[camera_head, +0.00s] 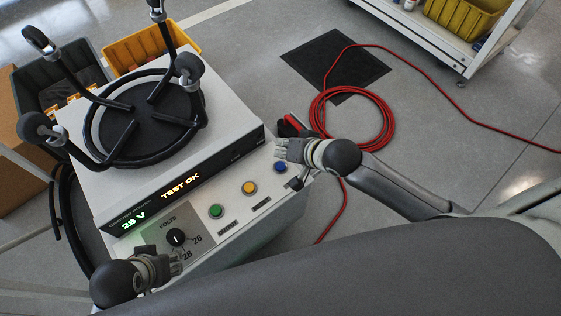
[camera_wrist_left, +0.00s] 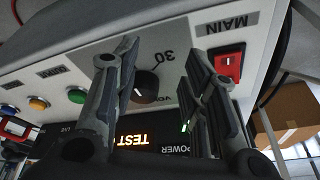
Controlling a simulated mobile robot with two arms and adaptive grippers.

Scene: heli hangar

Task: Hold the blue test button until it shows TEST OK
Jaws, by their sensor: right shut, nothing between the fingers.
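The power unit (camera_head: 235,125) shows 28 V and TEST OK on its lit display (camera_head: 180,187). The blue test button (camera_head: 280,168) is on the sloped front panel, right of the yellow (camera_head: 249,188) and green (camera_head: 216,211) buttons. It also shows at the left edge of the left wrist view (camera_wrist_left: 8,110). My right gripper (camera_head: 280,150) is shut and empty, its tips close by the blue button; the button's face is visible, and I cannot tell whether they touch. My left gripper (camera_head: 168,270) is by the volts knob (camera_head: 176,238); its fingers (camera_wrist_left: 163,55) are apart and empty.
A red switch (camera_wrist_left: 226,65) marked MAIN is near my left gripper. A coiled red cable (camera_head: 352,118) lies on the floor behind my right gripper. Yellow (camera_head: 150,48) and dark crates stand behind the unit. A white shelf cart (camera_head: 440,45) stands at top right.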

